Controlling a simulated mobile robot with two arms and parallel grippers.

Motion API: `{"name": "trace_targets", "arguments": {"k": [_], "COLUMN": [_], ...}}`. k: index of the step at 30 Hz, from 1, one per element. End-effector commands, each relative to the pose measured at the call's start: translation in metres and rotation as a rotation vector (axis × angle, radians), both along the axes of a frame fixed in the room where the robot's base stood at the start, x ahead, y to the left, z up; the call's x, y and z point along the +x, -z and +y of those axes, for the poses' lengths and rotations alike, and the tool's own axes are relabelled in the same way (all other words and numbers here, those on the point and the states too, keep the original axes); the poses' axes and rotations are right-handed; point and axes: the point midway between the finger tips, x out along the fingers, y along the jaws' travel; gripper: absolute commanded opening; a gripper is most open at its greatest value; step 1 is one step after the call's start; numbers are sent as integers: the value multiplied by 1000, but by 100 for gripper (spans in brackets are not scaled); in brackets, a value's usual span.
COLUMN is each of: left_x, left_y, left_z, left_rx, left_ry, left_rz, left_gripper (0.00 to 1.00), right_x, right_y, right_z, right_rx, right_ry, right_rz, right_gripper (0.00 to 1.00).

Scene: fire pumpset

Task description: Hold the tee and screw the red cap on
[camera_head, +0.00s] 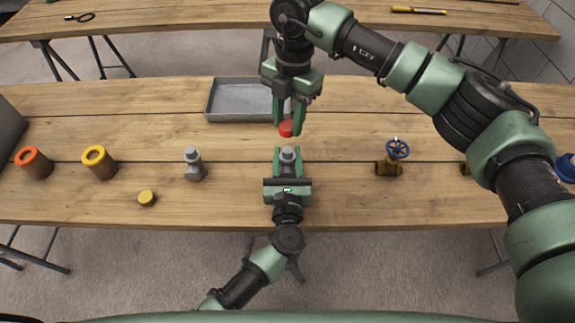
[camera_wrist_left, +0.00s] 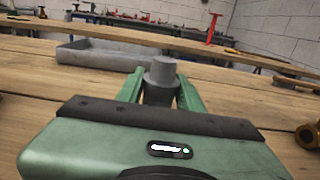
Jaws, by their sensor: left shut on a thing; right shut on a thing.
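A grey tee (camera_head: 288,156) stands at the middle of the wooden table in the head view. My left gripper (camera_head: 289,160) is shut on it from the front, with one finger on each side. In the left wrist view the tee (camera_wrist_left: 162,76) stands upright between the green fingers, its top bare; its lower part is hidden. My right gripper (camera_head: 288,122) points down and is shut on the red cap (camera_head: 286,129). The red cap is beyond the tee in the picture, apart from it. Its height above the table is hard to tell.
A grey metal tray (camera_head: 212,101) lies behind. A second grey tee (camera_head: 194,164), a yellow cap (camera_head: 147,198) and orange-topped (camera_head: 34,163) and yellow-topped (camera_head: 99,162) cylinders stand left. A brass valve with a blue handwheel (camera_head: 392,157) stands right. Table space beside the held tee is clear.

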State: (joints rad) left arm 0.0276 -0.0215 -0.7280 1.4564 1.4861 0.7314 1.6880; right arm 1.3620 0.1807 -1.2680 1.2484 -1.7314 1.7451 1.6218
Motion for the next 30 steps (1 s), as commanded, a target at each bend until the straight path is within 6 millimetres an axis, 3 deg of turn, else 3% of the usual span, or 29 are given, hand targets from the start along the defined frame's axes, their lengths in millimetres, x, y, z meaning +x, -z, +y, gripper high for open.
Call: {"name": "trace_targets", "arguments": {"k": [7, 17, 30], "left_x": [0, 0, 0], "left_y": [0, 0, 0], "left_z": [0, 0, 0], "left_rx": [0, 0, 0], "left_ry": [0, 0, 0], "left_rz": [0, 0, 0], "left_gripper": [0, 0, 0], "right_x": [0, -1, 0], "right_y": [5, 48, 49], "right_z": [0, 0, 0], "right_rx": [0, -1, 0], "right_ry": [0, 1, 0], "right_rz": [1, 1, -1], "right_gripper": [0, 0, 0]}}
